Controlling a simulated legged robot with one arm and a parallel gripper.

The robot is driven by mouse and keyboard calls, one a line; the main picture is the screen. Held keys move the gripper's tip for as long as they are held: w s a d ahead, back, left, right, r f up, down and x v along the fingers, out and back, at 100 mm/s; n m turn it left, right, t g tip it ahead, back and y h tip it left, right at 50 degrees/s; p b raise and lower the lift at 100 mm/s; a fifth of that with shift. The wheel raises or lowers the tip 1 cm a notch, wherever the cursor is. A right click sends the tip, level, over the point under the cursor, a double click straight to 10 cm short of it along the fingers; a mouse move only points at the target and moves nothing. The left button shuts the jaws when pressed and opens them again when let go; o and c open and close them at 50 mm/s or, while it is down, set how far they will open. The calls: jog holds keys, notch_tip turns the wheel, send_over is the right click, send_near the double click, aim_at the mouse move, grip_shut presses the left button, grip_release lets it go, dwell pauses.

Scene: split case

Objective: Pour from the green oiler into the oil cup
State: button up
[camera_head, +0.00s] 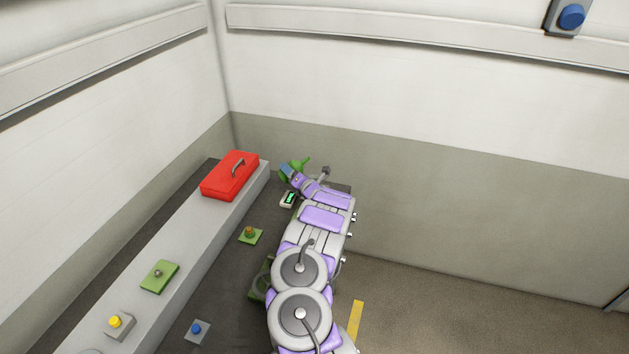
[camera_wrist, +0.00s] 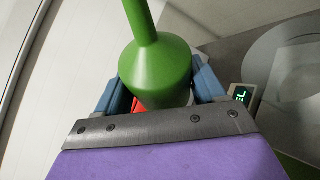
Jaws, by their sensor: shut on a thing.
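The green oiler (camera_wrist: 160,62) fills the middle of the wrist view, its narrow spout pointing to the top of the picture. My gripper (camera_wrist: 161,86) is shut on the oiler's body, with a blue finger on each side. In the head view the oiler (camera_head: 304,163) shows as a small green shape beyond the end of my arm, near the back wall. My gripper (camera_head: 291,171) is beside it there, partly hiding it. I cannot pick out the oil cup for sure in either view.
A red toolbox (camera_head: 229,176) stands on the far end of a grey bench (camera_head: 190,228). A small box with a lit display (camera_head: 288,199) is just below my gripper. A green plate with an orange knob (camera_head: 250,235) is near the bench. Walls close the corner behind; open floor is at right.

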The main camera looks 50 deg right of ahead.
jog(key=shift+w+a+m, duration=0.1)
jog(key=shift+m, duration=0.2)
dwell(0.4)
jog(key=shift+w+a+f+m+t, duration=0.1)
jog(key=shift+f+m+t, duration=0.2)
jog(key=shift+f, duration=0.55)
jog(key=shift+w+a+f+m+t, duration=0.15)
jog(key=shift+f+m, duration=0.25)
jog(key=shift+f, duration=0.4)
dwell(0.7)
jog(key=shift+w+a+r+m+t+h, duration=0.1)
jog(key=shift+r+m+t+h, duration=0.3)
jog(key=shift+m, duration=0.5)
dwell(1.5)
jog(key=shift+s+d+r+m+t, duration=0.2)
jog(key=shift+r+m+t, duration=0.15)
jog(key=shift+r+m, duration=0.4)
dwell(1.3)
jog(key=shift+r+m+h, duration=0.25)
jog(key=shift+m+h, duration=0.1)
jog(key=shift+h, duration=0.05)
